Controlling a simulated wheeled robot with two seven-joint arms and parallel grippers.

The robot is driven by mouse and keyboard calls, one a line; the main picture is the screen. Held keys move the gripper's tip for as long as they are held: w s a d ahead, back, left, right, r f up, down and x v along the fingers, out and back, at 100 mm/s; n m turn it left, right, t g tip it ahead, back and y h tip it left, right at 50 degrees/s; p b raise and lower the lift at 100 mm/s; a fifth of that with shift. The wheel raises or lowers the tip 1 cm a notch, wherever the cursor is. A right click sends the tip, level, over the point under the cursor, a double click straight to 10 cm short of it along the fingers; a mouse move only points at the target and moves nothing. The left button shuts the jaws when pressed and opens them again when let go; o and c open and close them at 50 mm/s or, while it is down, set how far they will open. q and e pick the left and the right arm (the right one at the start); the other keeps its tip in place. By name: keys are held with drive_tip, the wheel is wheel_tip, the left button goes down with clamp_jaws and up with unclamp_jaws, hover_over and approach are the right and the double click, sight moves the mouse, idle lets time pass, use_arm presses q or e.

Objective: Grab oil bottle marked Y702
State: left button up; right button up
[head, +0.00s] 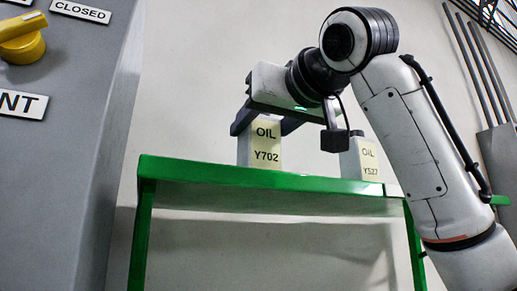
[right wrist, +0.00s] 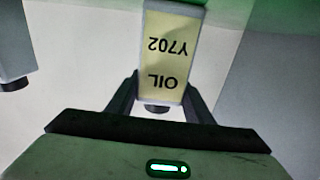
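The oil bottle marked Y702 (head: 265,148) is a pale box-shaped container with a yellow label. It stands upright on the green table (head: 262,172). It also shows upside down in the right wrist view (right wrist: 168,45), its dark cap toward my gripper. My right gripper (head: 268,124) is at the bottle's upper part. Its spread fingers, also in the right wrist view (right wrist: 160,98), flank the cap end, with narrow gaps near their bases. Contact at the fingertips cannot be made out. My left gripper is not in view.
A second oil bottle marked Y527 (head: 362,158) stands on the table to the right, below my right wrist. A grey cabinet (head: 95,150) with a yellow knob (head: 22,45) rises at the left. Pipes (head: 478,65) run along the wall at the right.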

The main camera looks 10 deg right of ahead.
drive_tip(key=c, duration=0.3)
drive_tip(key=shift+c, duration=0.4)
drive_tip(key=shift+r, duration=0.1)
drive_tip(key=shift+r, duration=0.1)
